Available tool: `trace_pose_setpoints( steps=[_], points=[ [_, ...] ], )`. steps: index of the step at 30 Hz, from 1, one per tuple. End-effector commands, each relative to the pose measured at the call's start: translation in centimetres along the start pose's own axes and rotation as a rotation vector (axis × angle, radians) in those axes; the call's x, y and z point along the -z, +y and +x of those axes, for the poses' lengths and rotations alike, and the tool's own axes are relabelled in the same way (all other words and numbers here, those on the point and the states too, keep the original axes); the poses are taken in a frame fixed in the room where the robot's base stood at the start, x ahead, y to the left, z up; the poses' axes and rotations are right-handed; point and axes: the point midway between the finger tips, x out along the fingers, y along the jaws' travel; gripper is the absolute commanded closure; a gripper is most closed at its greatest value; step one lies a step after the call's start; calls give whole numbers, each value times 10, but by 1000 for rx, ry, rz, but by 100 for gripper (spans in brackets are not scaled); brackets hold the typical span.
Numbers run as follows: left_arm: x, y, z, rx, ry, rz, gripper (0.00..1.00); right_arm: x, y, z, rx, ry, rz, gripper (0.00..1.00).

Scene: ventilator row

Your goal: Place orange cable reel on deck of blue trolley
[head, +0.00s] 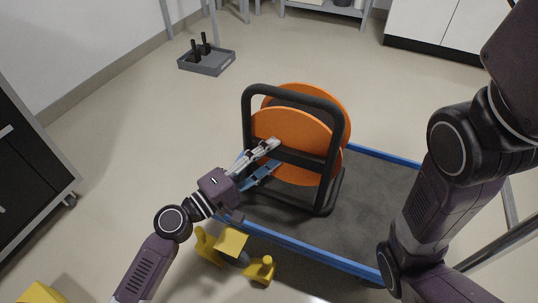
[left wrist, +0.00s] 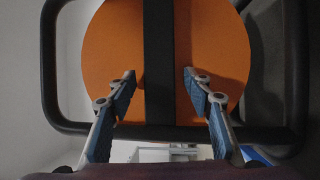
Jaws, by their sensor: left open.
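The orange cable reel (head: 292,137) has two orange discs in a black tube frame. In the head view it stands upright on the dark deck (head: 373,190) of the blue trolley (head: 300,249), at the deck's left part. My left gripper (head: 269,160) is at the near side of the reel. In the left wrist view the open fingers (left wrist: 160,88) lie on either side of the frame's black bar (left wrist: 159,60), with the orange disc (left wrist: 110,50) behind; whether they touch it I cannot tell. My right arm crosses the right side, but its gripper is out of view.
A yellow object (head: 232,243) with rounded ends is on the near side of the trolley. A grey tray (head: 206,62) with black-handled items lies on the floor at the back left. A black cabinet (head: 30,165) stands at the left. The deck's right part is bare.

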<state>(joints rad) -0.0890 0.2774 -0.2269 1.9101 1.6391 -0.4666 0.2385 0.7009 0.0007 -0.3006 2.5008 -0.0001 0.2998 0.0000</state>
Motion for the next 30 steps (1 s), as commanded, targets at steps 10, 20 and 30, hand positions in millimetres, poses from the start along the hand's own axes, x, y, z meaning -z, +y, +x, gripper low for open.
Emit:
trace_pose_setpoints(
  steps=[10,20,30],
  points=[
    [1,1,-26,-1,4,-1,53,-1,0,1,0,-1,0,65],
    [0,2,-91,-3,3,-2,53,-2,1,5,0,-2,-1,65],
    [0,3,-120,-6,1,1,53,-4,2,8,-1,-2,-1,65]
  ],
)
